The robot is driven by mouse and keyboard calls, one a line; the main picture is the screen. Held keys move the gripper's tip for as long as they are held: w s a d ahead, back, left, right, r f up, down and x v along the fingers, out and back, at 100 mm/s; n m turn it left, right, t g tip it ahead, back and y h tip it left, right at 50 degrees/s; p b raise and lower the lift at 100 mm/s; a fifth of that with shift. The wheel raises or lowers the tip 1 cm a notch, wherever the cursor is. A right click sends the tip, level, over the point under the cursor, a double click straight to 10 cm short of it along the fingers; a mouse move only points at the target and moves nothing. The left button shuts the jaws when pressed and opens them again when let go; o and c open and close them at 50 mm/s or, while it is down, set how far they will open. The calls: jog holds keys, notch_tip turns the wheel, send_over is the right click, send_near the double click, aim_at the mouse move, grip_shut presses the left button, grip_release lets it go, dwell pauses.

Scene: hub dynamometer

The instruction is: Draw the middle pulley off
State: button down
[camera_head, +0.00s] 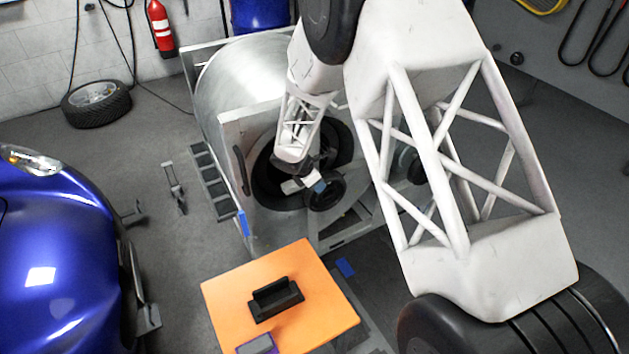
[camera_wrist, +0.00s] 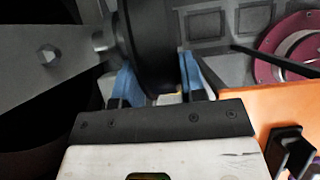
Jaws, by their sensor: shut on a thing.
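A black pulley (camera_head: 328,193) shows in the head view in front of the dark round opening of the dynamometer housing. In the wrist view the black pulley (camera_wrist: 148,40) stands between my blue fingertips. A short grey stub at its left side meets a grey plate (camera_wrist: 50,60) with a hex bolt. I cannot tell whether the pulley is still on its shaft. My gripper (camera_wrist: 158,82) is shut on the pulley, one finger on each side. In the head view my gripper (camera_head: 316,184) is small and partly hidden by my arm.
An orange tabletop (camera_head: 225,290) with a black cradle (camera_head: 276,300) and a grey-purple block (camera_head: 257,345) stands in front. The housing (camera_head: 235,140) and its metal frame surround the opening. A blue car (camera_head: 60,260) is at left.

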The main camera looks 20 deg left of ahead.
jog(key=s+d, duration=0.4)
jog(key=shift+d, duration=0.15)
dwell(1.4)
jog(key=shift+s+d, duration=0.15)
jog(key=shift+s, duration=0.15)
jog(key=shift+s+d, duration=2)
